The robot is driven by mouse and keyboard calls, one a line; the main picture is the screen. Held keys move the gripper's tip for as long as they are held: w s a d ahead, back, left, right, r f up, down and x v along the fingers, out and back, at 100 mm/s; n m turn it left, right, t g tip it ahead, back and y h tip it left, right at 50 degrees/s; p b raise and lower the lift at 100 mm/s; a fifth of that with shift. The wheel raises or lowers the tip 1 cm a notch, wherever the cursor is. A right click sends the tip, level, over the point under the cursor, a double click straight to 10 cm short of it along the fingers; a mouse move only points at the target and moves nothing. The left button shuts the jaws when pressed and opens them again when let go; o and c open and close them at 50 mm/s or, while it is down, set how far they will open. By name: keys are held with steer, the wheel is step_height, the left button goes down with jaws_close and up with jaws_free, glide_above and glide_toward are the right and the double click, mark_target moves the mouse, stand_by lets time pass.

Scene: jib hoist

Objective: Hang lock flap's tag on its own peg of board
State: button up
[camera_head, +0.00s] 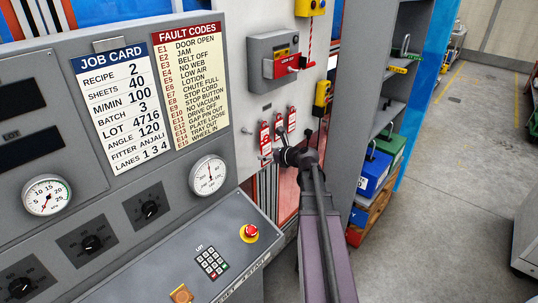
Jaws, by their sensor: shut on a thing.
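My gripper (276,157) is in front of the pale panel that serves as the board (248,150), seen from behind at the end of my arm. It is shut, and a red-and-white tag (265,139) shows right at its tips; the exact grip is too small to see. Two more red-and-white tags, a middle one (279,126) and a right one (291,119), hang close by on the board. The writing on the tags and the pegs cannot be made out. Above is a grey box (263,50) with a red lock piece (287,66) on its front.
A control desk with a red stop button (250,232) and a keypad (212,263) stands in front at left. A yellow device (322,93) is on the wall right of the tags. Open floor lies beyond.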

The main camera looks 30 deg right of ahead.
mark_target(244, 146)
steer(key=shift+w+a+f+b, duration=0.1)
steer(key=shift+w+a, duration=0.35)
steer(key=shift+w, duration=0.75)
steer(key=shift+w+a+f+b, duration=0.15)
steer(key=shift+w+a, duration=0.3)
steer(key=shift+w, duration=0.8)
steer(key=shift+w+a+f+b, duration=0.1)
steer(key=shift+w+a, duration=0.35)
steer(key=shift+w, duration=0.75)
steer(key=shift+w+a+f, duration=0.25)
steer(key=shift+w, duration=0.3)
steer(key=shift+w, duration=0.1)
steer(key=o, duration=0.8)
steer(key=shift+c, duration=0.2)
